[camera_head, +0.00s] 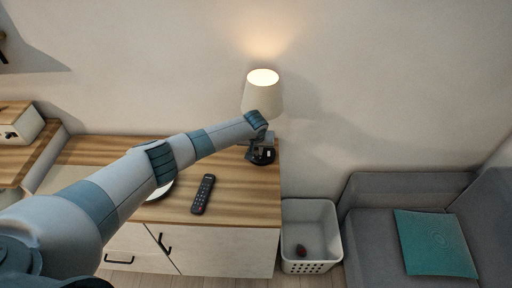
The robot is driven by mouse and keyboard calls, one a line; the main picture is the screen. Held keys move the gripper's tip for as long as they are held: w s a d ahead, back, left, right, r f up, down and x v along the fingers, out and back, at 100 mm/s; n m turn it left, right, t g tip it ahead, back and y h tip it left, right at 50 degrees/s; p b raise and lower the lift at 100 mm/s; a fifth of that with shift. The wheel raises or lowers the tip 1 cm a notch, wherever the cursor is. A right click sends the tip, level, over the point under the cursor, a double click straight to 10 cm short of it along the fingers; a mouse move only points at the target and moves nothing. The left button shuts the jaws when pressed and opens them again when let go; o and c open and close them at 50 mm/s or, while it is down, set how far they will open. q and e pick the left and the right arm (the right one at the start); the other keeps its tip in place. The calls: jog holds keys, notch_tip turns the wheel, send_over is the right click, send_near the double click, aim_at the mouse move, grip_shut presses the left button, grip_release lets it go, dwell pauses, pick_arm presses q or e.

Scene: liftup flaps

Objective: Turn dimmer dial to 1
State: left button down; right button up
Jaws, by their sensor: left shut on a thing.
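A table lamp with a pale shade (262,92) stands at the back right of the wooden cabinet top, and its bulb is lit. My left arm reaches in from the left, and my left gripper (262,148) is at the lamp's dark base (262,157). It is shut on a part there, which looks to be the dimmer dial. The dial itself is hidden by the gripper, and I cannot read its setting. My right gripper is not in view.
A black remote (203,194) lies on the cabinet top (240,205). A round plate (162,190) is partly behind my arm. A white basket (311,215) with a dark red item stands right of the cabinet, beside a grey sofa (375,235) with a teal cushion (435,243).

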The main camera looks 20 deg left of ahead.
pick_arm(q)
jog(key=shift+n, duration=0.4)
jog(key=shift+w+r, duration=0.1)
jog(key=c, duration=1.7)
grip_release()
jog(key=b+v, duration=0.2)
jog(key=v, duration=0.6)
jog(key=b+v, duration=0.2)
jog(key=v, duration=0.7)
jog(key=shift+d+r, duration=0.15)
jog(key=shift+d, duration=0.1)
